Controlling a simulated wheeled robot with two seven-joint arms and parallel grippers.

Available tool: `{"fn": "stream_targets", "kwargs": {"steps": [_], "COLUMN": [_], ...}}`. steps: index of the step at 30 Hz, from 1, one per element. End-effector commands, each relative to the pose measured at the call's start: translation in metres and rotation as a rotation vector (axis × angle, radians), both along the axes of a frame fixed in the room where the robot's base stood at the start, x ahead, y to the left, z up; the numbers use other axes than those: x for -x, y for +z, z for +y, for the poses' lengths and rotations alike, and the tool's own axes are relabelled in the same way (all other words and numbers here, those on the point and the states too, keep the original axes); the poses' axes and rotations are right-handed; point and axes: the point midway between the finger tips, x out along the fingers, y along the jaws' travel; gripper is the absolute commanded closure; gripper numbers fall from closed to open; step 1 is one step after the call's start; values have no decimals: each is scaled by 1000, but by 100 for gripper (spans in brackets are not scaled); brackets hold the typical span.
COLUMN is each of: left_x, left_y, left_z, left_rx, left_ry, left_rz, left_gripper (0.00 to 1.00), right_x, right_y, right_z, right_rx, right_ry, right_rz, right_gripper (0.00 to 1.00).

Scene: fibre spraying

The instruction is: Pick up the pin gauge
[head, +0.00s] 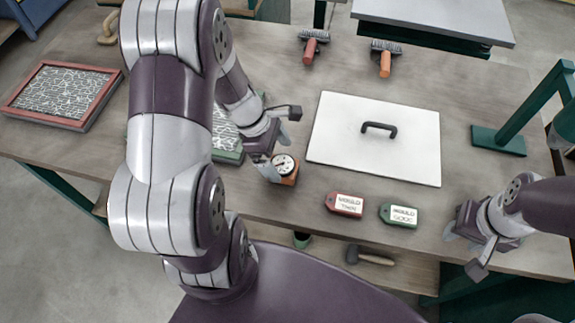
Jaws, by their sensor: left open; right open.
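The pin gauge (286,166) appears to be the small round white dial on an orange-brown block, standing near the front edge of the table. My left gripper (268,168) is open and sits right at the gauge's left side, pointing down. A finger overlaps the gauge's left part, and I cannot tell whether the fingers touch it. My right gripper (456,236) is open and empty over the table's front edge at the right, well away from the gauge.
A white plate with a black handle (375,140) lies right of the gauge on the table (275,210). Two rollers lie behind. A red-framed panel (62,92) is at left, a green stand (498,140) at right. My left arm hides part of the table.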

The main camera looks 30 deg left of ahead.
Motion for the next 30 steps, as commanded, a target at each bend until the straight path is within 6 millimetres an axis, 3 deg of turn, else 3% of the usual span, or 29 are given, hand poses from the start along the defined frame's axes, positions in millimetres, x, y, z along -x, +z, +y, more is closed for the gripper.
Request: {"fn": "stream_targets", "kwargs": {"steps": [10, 19, 25, 30], "left_x": [-4, -5, -5, -5], "left_y": [-51, -58, -58, -57], "left_z": [-20, -23, -23, -23], "left_rx": [-2, -3, -3, -3], "left_ry": [-4, -5, -6, -6], "left_rz": [1, -1, -2, -2], "left_gripper": [4, 4, 69, 69], "right_x": [0, 0, 0, 0], "right_y": [-6, -6, -6, -6], "right_z": [0, 0, 0, 0], "right_rx": [0, 0, 0, 0], "right_ry": [0, 0, 0, 0], "right_rz": [-1, -1, -1, -1], "right_gripper": [57, 57, 57, 57]}}
